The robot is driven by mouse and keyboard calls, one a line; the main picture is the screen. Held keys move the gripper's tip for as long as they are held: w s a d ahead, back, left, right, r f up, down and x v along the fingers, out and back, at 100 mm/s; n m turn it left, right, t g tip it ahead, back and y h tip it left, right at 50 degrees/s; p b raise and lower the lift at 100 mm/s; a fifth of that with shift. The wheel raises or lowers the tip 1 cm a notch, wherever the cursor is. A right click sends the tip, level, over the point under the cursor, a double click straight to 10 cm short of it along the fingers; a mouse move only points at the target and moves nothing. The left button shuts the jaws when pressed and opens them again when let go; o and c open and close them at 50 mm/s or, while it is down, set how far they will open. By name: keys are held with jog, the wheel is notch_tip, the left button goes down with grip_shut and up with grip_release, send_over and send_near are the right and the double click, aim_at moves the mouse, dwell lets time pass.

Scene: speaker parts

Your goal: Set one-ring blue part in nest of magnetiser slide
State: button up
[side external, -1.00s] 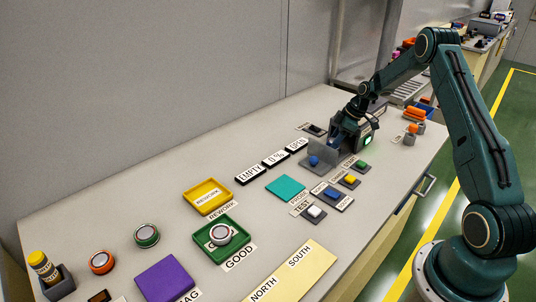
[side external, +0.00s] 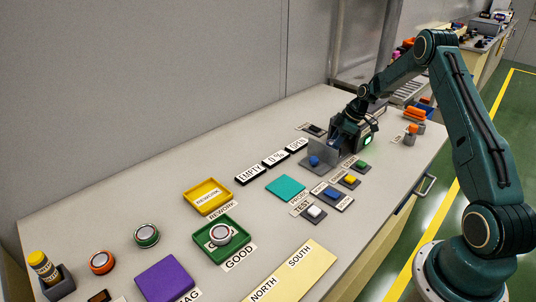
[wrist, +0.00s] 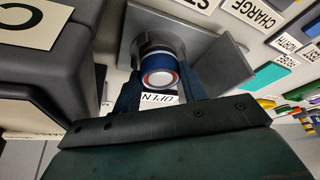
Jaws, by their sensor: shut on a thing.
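The one-ring blue part (wrist: 158,68) is between my gripper's fingers (wrist: 157,92) in the wrist view, with its pale round end and a red ring facing the camera. My gripper is shut on it. The part sits over the grey slide (wrist: 128,22); whether it rests in the nest cannot be told, as the part hides the nest. In the side view my gripper (side external: 348,134) is at the dark magnetiser box (side external: 367,146), which has a lit green lamp. The part is hidden there.
A grey upright plate (side external: 324,148) and a blue knob (side external: 314,161) stand just left of my gripper. Several buttons, including a green one (side external: 361,164), lie in front. The green GOOD tray (side external: 206,240) and yellow REWORK tray (side external: 190,205) are farther left.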

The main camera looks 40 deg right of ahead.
jog(key=o, duration=1.2)
jog(key=shift+o, duration=0.2)
jog(key=shift+r, duration=0.1)
jog(key=v, duration=1.3)
jog(key=shift+s+r, duration=0.2)
jog(key=shift+r, duration=0.05)
